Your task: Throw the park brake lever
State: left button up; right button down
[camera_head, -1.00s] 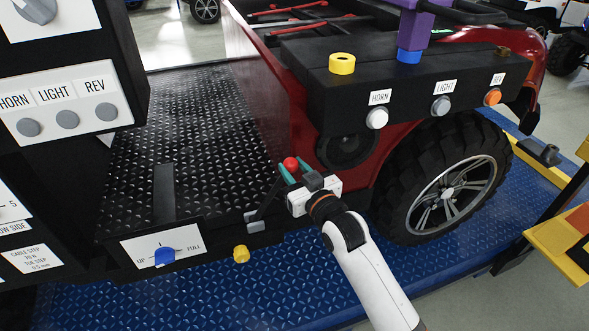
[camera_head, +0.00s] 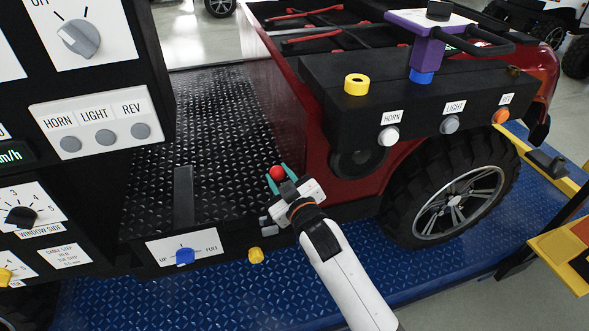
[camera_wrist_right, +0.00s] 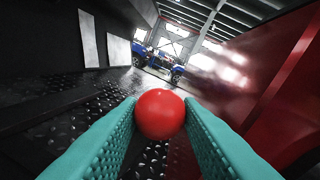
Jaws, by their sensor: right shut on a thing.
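The park brake lever's red ball knob (camera_head: 277,172) is in the middle of the head view, at the front edge of the black floor plate. It also shows large in the middle of the right wrist view (camera_wrist_right: 160,114). My right gripper (camera_head: 276,179) is shut on the lever at the knob, one teal finger on each side. Most of the lever's shaft is hidden behind the gripper; its grey base (camera_head: 267,227) shows just below. The lever stands nearly upright in the picture. My left gripper is not in view.
A blue UP/FULL selector (camera_head: 185,256) and a yellow knob (camera_head: 256,256) sit on the front edge, left of the lever. The red body panel (camera_head: 298,130) and black tyre (camera_head: 455,195) stand to the right. A black control panel (camera_head: 90,75) rises at the left.

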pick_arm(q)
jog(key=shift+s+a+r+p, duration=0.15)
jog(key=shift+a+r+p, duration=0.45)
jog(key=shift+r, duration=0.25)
pick_arm(e)
jog(key=shift+s+a+r+n, duration=0.1)
jog(key=shift+s+a+n, duration=0.2)
jog(key=shift+a+n, duration=0.35)
jog(key=shift+s+a+r+n, duration=0.1)
jog(key=shift+s+a+n, duration=0.2)
jog(key=shift+a, duration=0.65)
jog(key=c, duration=1)
grip_release()
jog(key=shift+a, duration=0.15)
jog(key=shift+c, duration=0.2)
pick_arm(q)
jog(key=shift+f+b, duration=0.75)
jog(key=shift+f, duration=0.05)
pick_arm(e)
jog(key=v, duration=1.2)
